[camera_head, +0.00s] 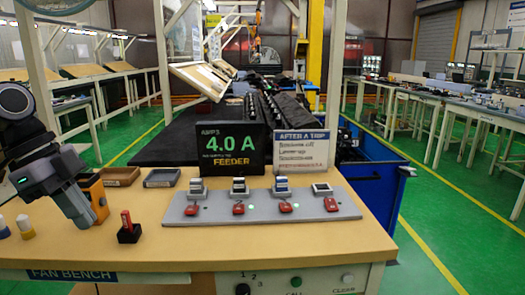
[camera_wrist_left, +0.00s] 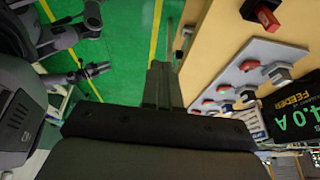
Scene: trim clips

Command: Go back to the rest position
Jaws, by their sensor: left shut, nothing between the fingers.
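My left gripper (camera_head: 82,212) comes in from the left over the bench's left part, tilted down to the right. In the left wrist view its fingers (camera_wrist_left: 160,82) are together with nothing between them, in front of the green floor beside the bench edge. It touches nothing that I can make out. My right gripper is not in the head view. Dark parts of mine show at the left of the wrist view; one has a gripper-like end, too small to read.
On the bench (camera_head: 285,240) stand a red clip in a black holder (camera_head: 128,232), an orange block (camera_head: 93,188), a grey strip (camera_head: 262,207) with several modules and red clips, two small trays (camera_head: 162,177), a display (camera_head: 228,150) and a sign (camera_head: 303,150).

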